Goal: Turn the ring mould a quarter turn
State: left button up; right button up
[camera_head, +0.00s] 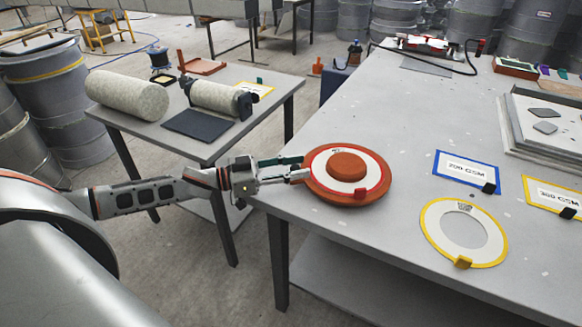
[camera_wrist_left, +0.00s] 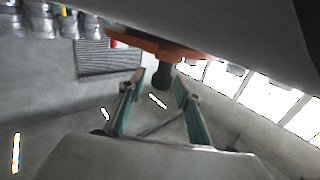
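The ring mould (camera_head: 348,171) is an orange-brown disc with a raised round centre and a white ring on it. It lies flat near the left edge of the big grey table, with a red tab at its front. My left gripper (camera_head: 300,168) is at the mould's left rim. In the left wrist view its two teal fingers (camera_wrist_left: 160,82) are apart. A dark stubby peg (camera_wrist_left: 162,76) shows between the fingertips, beside the orange underside or edge of the mould (camera_wrist_left: 150,44); I cannot tell whether the fingers touch it. My right gripper is in neither view.
A white ring with a yellow border (camera_head: 432,236) lies right of the mould. Label cards, one blue-edged (camera_head: 443,170) and one yellow-edged (camera_head: 541,203), lie beyond it. A side table (camera_head: 275,88) with rolls stands left. The big table is clear behind the mould.

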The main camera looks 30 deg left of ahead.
pick_arm(q)
jog(key=v, duration=1)
jog(key=shift+v, duration=1)
jog(key=shift+r, duration=0.1)
